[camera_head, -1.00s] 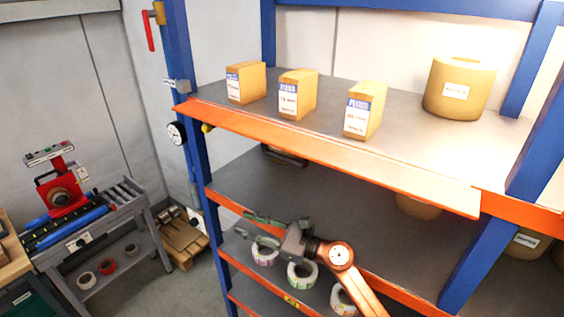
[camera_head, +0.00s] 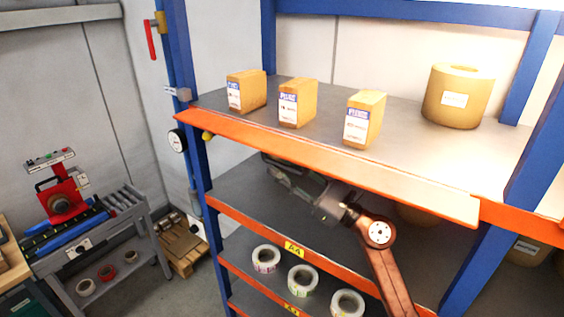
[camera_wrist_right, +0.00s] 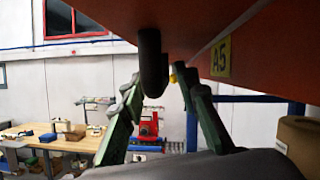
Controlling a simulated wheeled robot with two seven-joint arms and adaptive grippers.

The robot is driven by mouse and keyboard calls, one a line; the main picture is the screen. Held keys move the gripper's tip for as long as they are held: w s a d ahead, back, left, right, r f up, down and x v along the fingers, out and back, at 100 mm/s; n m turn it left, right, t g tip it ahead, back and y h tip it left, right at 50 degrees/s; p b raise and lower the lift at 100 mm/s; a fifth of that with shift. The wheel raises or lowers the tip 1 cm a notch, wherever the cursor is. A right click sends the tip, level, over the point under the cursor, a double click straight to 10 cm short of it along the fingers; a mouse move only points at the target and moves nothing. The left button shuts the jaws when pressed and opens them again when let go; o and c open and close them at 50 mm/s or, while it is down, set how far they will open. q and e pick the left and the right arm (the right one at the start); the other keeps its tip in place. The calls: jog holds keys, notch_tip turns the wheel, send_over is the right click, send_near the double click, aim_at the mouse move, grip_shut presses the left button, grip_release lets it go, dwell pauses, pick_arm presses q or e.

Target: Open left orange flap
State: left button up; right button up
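The orange flap (camera_head: 330,155) is a long panel along the front of the upper shelf, sloping outward. In the right wrist view its underside (camera_wrist_right: 110,12) fills the top. A dark rounded handle (camera_wrist_right: 152,62) hangs below it. My right gripper (camera_head: 280,175) is just under the flap's left half, beside the dark handle, which is partly hidden in the head view. In the wrist view my right gripper (camera_wrist_right: 157,75) is open, with its green fingers to either side of the handle and nothing clamped. My left gripper is not in view.
Small boxes (camera_head: 297,103) and a big brown roll (camera_head: 458,97) stand on the upper shelf (camera_head: 410,105). Label rolls (camera_head: 303,280) lie on a lower shelf. A blue post (camera_head: 185,100) with a gauge (camera_head: 177,140) bounds the left side. A red machine (camera_head: 62,200) stands far left.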

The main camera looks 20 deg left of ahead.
jog(key=shift+w+a, duration=0.1)
jog(key=shift+a, duration=0.1)
jog(key=shift+d, duration=0.1)
grip_shut()
dwell(0.5)
